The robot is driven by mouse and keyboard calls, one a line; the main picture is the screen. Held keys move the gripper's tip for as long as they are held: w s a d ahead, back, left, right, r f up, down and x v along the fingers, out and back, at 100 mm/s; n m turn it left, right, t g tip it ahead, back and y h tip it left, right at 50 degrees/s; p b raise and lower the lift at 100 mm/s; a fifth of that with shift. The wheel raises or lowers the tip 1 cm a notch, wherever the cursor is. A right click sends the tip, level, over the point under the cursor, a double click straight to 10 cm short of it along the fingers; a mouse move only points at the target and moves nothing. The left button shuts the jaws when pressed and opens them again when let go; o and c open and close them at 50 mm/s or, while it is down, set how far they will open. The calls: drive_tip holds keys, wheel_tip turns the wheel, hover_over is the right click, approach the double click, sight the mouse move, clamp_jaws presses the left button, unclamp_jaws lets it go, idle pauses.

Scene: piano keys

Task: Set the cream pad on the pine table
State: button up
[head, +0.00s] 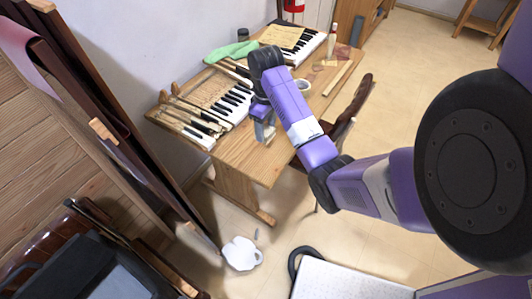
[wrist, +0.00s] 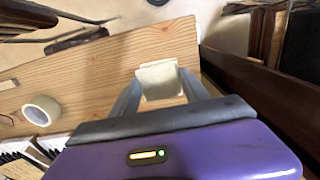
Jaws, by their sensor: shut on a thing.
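The cream pad (wrist: 160,80) is a small pale block between the two fingertips of my gripper (wrist: 158,88) in the wrist view, and the gripper is shut on it. The pine table (wrist: 95,70) lies behind and below the pad there. Whether the pad touches the wood or hangs just above it I cannot tell. In the head view my gripper (head: 264,130) is over the front part of the pine table (head: 245,160), right of the near keyboard. My arm partly covers it, and I cannot make out the pad in that view.
A near keyboard (head: 236,103) with tools beside it fills the table's left side. A far keyboard (head: 305,45), a green cloth (head: 231,50) and a white bottle (head: 332,40) stand farther back. A dark chair (head: 350,108) is at the right edge.

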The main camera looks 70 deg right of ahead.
wheel_tip(320, 180, down, 12)
drive_tip(key=shift+r+p, duration=0.1)
drive_tip(key=shift+p, duration=0.35)
drive_tip(key=o, duration=1.3)
